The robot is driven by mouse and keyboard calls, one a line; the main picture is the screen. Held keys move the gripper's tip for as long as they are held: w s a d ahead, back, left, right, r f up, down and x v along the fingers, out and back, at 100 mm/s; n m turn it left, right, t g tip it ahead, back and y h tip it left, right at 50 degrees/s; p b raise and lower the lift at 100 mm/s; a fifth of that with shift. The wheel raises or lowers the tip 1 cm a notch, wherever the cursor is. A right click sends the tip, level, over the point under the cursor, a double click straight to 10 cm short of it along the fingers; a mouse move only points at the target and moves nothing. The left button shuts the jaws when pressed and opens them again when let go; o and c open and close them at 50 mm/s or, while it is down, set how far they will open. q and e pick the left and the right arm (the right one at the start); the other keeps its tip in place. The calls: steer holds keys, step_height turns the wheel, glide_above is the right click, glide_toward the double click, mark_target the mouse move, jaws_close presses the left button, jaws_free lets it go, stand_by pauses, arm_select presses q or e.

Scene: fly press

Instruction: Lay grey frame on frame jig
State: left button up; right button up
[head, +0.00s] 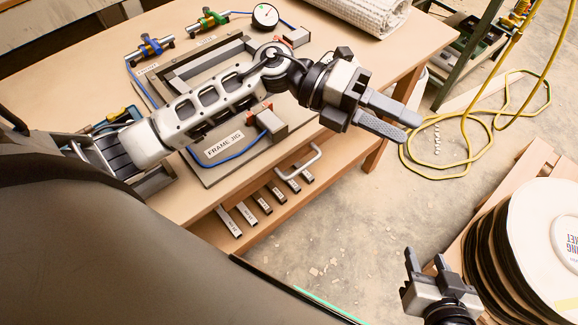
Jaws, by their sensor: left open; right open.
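The frame jig (224,149) is a flat plate on the wooden table, with a "FRAME JIG" label at its near edge. Grey bars (196,61) form a rectangular outline on it. I take them for the grey frame, but cannot tell whether they are seated or part of the jig. My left arm crosses over the jig and hides much of it. My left gripper (408,125) is open and empty, beyond the table's right edge above the floor. My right gripper (424,256) is open and empty at the lower right, away from the table.
Blue and green clamps (151,46) and a round gauge (265,16) stand behind the jig. A blue hose runs around it. A white roll (365,12) lies at the back. Round discs (541,245) are stacked at right. A yellow hose (466,150) lies on the floor.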

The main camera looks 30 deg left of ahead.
arm_select(q)
steer(key=w+a+f+n+t+y, duration=0.1)
steer(key=a+n+t+y, duration=0.2)
steer(key=n+t, duration=0.8)
steer(key=w+a+f+n+t+y, duration=0.1)
steer(key=a+f+n+t+y, duration=0.2)
steer(key=n+t, duration=0.8)
steer(key=s+a+f+n+g+y, duration=0.2)
steer(key=s+f+n+g+y, duration=0.1)
steer(key=s+f+n+g, duration=0.2)
steer(key=s+a+f+n+g+y, duration=0.3)
steer(key=s+f+n+g+y, duration=0.1)
steer(key=f+n, duration=0.6)
steer(key=shift+s+a+f+g+y, duration=0.35)
steer(key=shift+s+f+g, duration=0.3)
steer(key=shift+s+g, duration=0.35)
steer(key=shift+w, duration=0.15)
